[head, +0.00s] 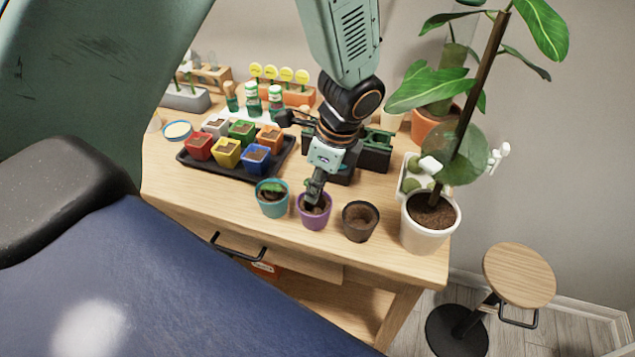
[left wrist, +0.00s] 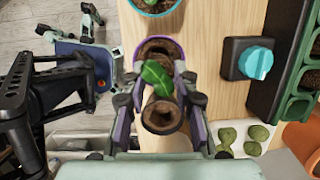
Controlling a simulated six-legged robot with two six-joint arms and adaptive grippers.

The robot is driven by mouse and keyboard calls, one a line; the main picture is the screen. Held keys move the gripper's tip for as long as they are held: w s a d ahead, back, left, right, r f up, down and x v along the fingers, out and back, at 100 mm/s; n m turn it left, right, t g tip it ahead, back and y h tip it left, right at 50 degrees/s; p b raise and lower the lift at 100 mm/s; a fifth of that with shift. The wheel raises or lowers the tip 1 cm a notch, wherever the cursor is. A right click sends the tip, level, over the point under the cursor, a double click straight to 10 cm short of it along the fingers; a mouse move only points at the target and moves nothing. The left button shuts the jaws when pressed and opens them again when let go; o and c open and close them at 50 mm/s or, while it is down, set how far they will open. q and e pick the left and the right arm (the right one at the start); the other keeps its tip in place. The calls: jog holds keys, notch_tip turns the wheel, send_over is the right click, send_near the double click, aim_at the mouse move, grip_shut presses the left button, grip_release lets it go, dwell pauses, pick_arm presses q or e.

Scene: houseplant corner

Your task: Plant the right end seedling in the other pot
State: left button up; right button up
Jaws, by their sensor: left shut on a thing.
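My left gripper (head: 314,192) points down into the purple pot (head: 315,222), which stands between a teal pot and a brown pot. It is shut on the seedling (left wrist: 157,77), whose green leaf shows between the fingers in the left wrist view. The brown pot (head: 360,222) stands just right of the purple pot, holding dark soil and no plant. The teal pot (head: 272,207) at the left of the row holds a small green plant. My right gripper is not in view.
A black tray (head: 192,164) with several coloured pots is behind left. Dark green boxes (head: 374,152) stand behind the gripper. A white pot (head: 425,238) with a tall plant is close to the brown pot's right. The front table edge is near the row.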

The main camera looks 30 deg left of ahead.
pick_arm(q)
jog(key=shift+s+r+p, duration=0.15)
jog(key=shift+p, duration=0.15)
dwell(0.5)
dwell(0.3)
jog(key=shift+p, duration=0.45)
jog(key=shift+d+b+x, duration=0.15)
jog(key=shift+b+x, duration=0.2)
jog(key=shift+x, duration=0.3)
jog(key=shift+d+b+x, duration=0.15)
jog(key=shift+b+x, duration=0.2)
jog(key=shift+x, duration=0.25)
dwell(0.5)
dwell(0.3)
jog(key=o, duration=0.8)
jog(key=shift+o, duration=0.4)
jog(key=o, duration=0.4)
jog(key=shift+c, duration=0.2)
